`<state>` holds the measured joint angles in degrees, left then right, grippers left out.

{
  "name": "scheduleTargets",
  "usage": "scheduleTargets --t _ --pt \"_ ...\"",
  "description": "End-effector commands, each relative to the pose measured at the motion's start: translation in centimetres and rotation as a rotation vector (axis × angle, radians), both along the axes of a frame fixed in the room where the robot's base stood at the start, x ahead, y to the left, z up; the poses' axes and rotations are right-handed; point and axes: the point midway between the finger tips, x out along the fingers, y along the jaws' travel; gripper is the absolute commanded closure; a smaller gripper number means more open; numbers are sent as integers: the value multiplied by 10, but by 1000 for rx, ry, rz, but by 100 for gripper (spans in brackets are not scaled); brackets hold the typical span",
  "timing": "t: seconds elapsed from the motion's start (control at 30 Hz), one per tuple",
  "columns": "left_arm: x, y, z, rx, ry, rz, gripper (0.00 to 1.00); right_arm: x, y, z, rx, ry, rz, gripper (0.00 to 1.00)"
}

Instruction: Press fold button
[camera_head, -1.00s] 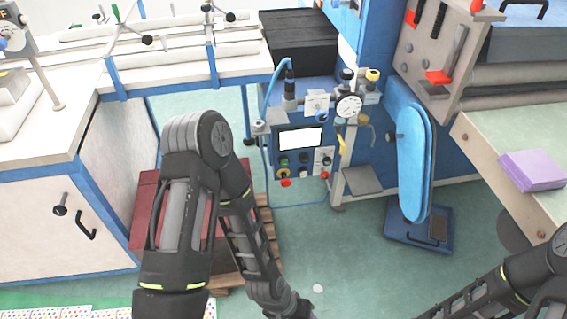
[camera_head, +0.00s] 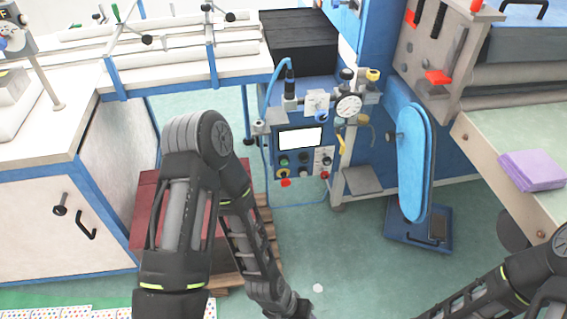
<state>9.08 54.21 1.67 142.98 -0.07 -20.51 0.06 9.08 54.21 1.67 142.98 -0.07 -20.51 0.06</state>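A blue control box (camera_head: 300,168) with a white screen (camera_head: 300,139) stands at the middle of the view. Below the screen are several small buttons, among them a green one (camera_head: 283,161), a yellow one (camera_head: 283,171) and red ones (camera_head: 285,183). I cannot read any labels, so I cannot tell which is the fold button. My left arm is in front of the box to the left and bends down out of the picture. My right arm shows at the lower right corner. Neither gripper is in view, and nothing of mine touches the box.
A pressure gauge (camera_head: 348,106) and valves sit above right of the box. A purple stack (camera_head: 532,170) lies on the right table (camera_head: 490,135). A white cabinet (camera_head: 40,220) is at left. Green floor (camera_head: 350,260) is open between.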

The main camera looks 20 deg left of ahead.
Motion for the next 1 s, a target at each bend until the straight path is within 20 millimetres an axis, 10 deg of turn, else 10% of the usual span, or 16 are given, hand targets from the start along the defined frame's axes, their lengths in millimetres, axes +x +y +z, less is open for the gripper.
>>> scheduleTargets --t 0.67,1.0 --pt "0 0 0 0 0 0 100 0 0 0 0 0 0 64" --pt "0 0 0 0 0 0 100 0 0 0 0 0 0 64"
